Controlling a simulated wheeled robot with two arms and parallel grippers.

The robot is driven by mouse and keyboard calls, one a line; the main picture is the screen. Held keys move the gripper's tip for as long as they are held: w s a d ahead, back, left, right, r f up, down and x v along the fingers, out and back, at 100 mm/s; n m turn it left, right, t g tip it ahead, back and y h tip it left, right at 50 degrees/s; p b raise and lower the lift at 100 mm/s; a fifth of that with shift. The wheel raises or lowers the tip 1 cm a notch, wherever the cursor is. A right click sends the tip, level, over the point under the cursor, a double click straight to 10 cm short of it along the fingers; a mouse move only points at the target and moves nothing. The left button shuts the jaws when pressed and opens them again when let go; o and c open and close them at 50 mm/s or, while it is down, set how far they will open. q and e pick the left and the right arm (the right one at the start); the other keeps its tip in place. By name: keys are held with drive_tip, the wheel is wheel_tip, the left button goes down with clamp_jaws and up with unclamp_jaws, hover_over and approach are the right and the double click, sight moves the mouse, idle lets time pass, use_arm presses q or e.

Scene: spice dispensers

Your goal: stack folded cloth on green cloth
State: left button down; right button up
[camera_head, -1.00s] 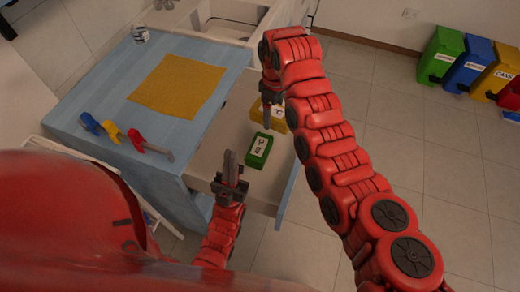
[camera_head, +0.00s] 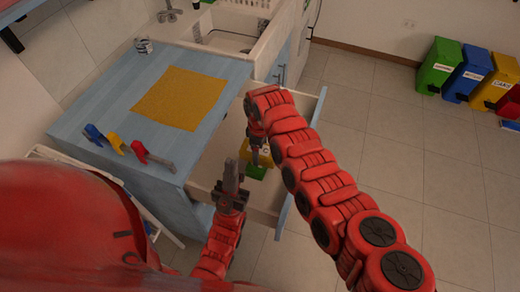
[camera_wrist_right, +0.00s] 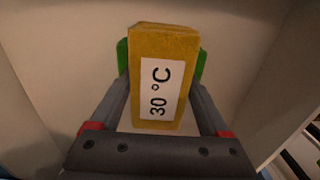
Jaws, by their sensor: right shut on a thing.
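A yellow folded cloth (camera_head: 264,157) with a white label is held in my right gripper (camera_head: 256,158) over the open drawer. The right wrist view shows the cloth (camera_wrist_right: 165,45) between the two fingers, its label reading 30 °C. The green cloth (camera_head: 256,173) lies in the drawer, partly hidden under the yellow one. In the right wrist view green edges (camera_wrist_right: 122,56) show on both sides behind the yellow cloth. I cannot tell whether the two touch. My left gripper (camera_head: 231,165) points up beside the drawer, apart from the cloths; its finger gap is unclear.
The open drawer (camera_head: 283,215) has raised walls around the cloths. A flat yellow cloth (camera_head: 180,98) lies on the blue counter (camera_head: 110,92). Blue, yellow and red handled items (camera_head: 139,150) line its near edge. A sink (camera_head: 232,30) is behind; coloured bins (camera_head: 440,65) stand far right.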

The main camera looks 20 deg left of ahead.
drive_tip(key=shift+f, duration=0.1)
drive_tip(key=o, duration=1.3)
wheel_tip(320, 180, up, 11)
drive_tip(key=shift+r+b, duration=0.2)
drive_tip(key=shift+b, duration=0.8)
drive_tip(key=shift+r, duration=0.5)
drive_tip(key=shift+s+f, duration=0.1)
